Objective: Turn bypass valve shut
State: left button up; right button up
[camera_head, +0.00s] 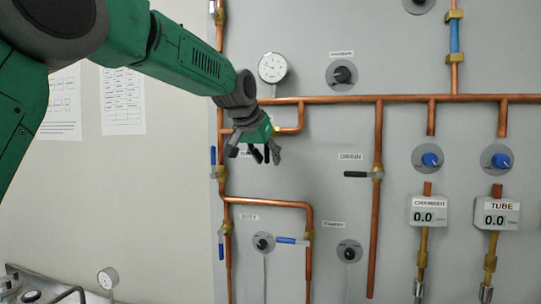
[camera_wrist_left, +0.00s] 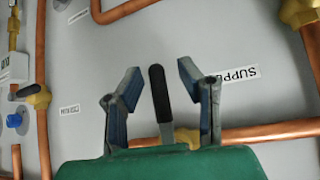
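My left gripper (camera_head: 254,153) reaches in from the upper left, in front of the grey panel. In the left wrist view the gripper (camera_wrist_left: 163,82) is open, its two fingers on either side of a black valve handle (camera_wrist_left: 160,92). The handle stands between them with a gap on both sides. Its brass body (camera_wrist_left: 188,138) sits on a copper pipe, partly hidden by my green gripper housing. I cannot read any bypass label. My right gripper is not in view.
The panel carries another black-handled valve (camera_head: 357,174), blue-handled valves (camera_head: 292,240) and (camera_head: 213,157), and blue knobs (camera_head: 431,160). A round gauge (camera_head: 272,67) is above the gripper. "CHAMBER" (camera_head: 428,211) and "TUBE" (camera_head: 497,214) displays read 0.0. Copper pipes (camera_head: 350,99) cross the panel.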

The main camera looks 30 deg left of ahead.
pick_arm(q)
jog(key=shift+s+a+r, duration=0.1)
jog(key=shift+s+r, duration=0.15)
jog(key=shift+r, duration=0.1)
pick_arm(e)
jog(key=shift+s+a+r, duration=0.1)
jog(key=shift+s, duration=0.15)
pick_arm(q)
jog(key=shift+s+r, duration=0.1)
jog(key=shift+r, duration=0.25)
jog(key=v, duration=0.6)
jog(key=shift+s, duration=0.4)
jog(key=shift+w, duration=0.1)
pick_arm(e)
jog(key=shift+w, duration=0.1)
pick_arm(q)
jog(key=shift+a, duration=0.15)
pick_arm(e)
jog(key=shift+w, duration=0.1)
pick_arm(q)
jog(key=shift+r, duration=0.1)
